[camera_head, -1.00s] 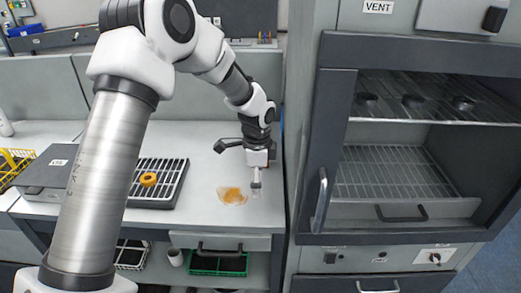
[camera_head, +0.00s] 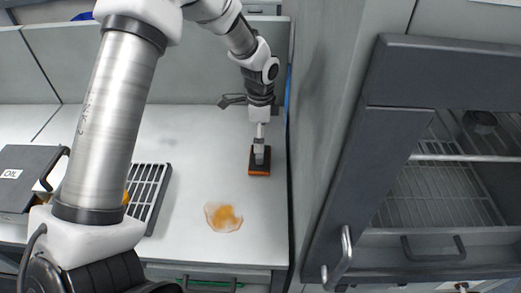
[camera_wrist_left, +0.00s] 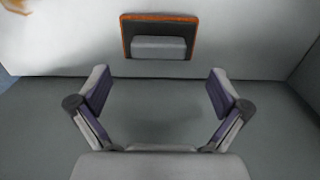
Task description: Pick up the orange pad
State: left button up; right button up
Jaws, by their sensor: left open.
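The orange pad (camera_head: 259,173) lies on the white bench top near its right edge. It has an orange rim, a dark top and a grey block-shaped handle on it. In the left wrist view the pad (camera_wrist_left: 183,48) shows beyond the fingers, at the top of the picture. My left gripper (camera_head: 260,145) points down over the pad in the head view. In the left wrist view its two fingers (camera_wrist_left: 155,92) are wide apart with nothing between them. My right gripper is not in view.
An orange-brown spill (camera_head: 224,216) lies on the bench in front of the pad. The vent cabinet (camera_head: 350,150) rises close to the right of the bench.

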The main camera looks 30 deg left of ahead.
aim_at(260, 156)
pick_arm(q)
notch_tip(260, 156, down, 6)
jog(key=shift+r+p, duration=0.25)
jog(key=shift+p, duration=0.6)
jog(key=shift+a+f, duration=0.1)
jog(key=shift+f, duration=0.15)
jog(key=shift+s+r, duration=0.1)
jog(key=shift+r, duration=0.05)
jog(key=shift+c, duration=0.7)
jog(key=shift+s, duration=0.1)
jog(key=c, duration=1.1)
jog(key=shift+r, duration=0.1)
